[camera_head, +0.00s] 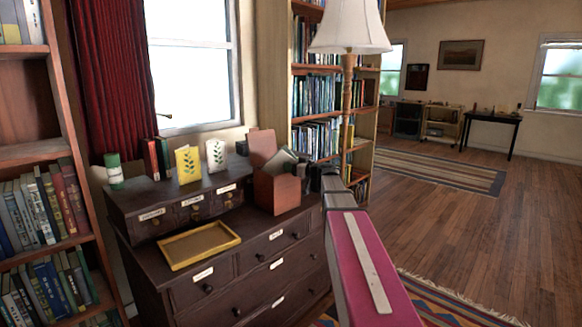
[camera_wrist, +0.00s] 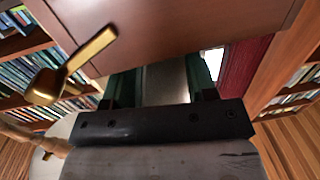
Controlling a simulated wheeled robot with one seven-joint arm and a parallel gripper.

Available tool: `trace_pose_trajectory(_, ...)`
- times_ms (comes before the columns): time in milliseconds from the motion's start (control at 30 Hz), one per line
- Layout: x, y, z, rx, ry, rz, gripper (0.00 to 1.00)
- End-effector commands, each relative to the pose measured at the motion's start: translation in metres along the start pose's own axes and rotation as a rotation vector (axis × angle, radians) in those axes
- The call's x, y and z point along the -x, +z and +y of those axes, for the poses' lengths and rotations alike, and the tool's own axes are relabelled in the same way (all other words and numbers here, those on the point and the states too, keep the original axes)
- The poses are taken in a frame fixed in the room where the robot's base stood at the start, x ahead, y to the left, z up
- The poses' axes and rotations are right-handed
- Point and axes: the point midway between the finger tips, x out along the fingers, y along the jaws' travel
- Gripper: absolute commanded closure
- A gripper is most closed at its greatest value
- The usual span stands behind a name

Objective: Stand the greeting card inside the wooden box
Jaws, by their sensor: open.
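Two folded cards with leafy sprigs, one yellow (camera_head: 187,164) and one white (camera_head: 215,154), stand on the small drawer unit (camera_head: 150,212) in the head view. The picture does not settle which one is the greeting card. A reddish-brown wooden box (camera_head: 277,192) stands to their right on the dresser. Grey-green flat things show at its top. My gripper (camera_head: 322,180) is just right of the box, partly hidden by my arm. In the wrist view my gripper (camera_wrist: 160,82) is open, with a large brown panel (camera_wrist: 170,32) close beyond its fingers. I cannot tell whether anything touches.
A yellow tray (camera_head: 199,245) lies on the dresser's front. A green-and-white cylinder (camera_head: 114,170) and upright books (camera_head: 157,158) stand left of the cards. A lamp (camera_head: 349,40) and bookshelf (camera_head: 316,95) are behind the box. A brass-coloured object (camera_wrist: 70,65) is close in the wrist view.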

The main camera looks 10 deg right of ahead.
Motion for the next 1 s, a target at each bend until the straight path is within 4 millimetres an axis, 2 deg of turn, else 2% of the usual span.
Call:
trace_pose_trajectory(500,0.094,-0.001,-0.002,0.000,0.002,0.001,0.48)
trace_pose_trajectory(700,0.112,-0.001,-0.001,0.000,0.000,0.002,0.48)
trace_pose_trajectory(1000,0.115,-0.001,-0.001,0.000,0.000,0.001,0.48)
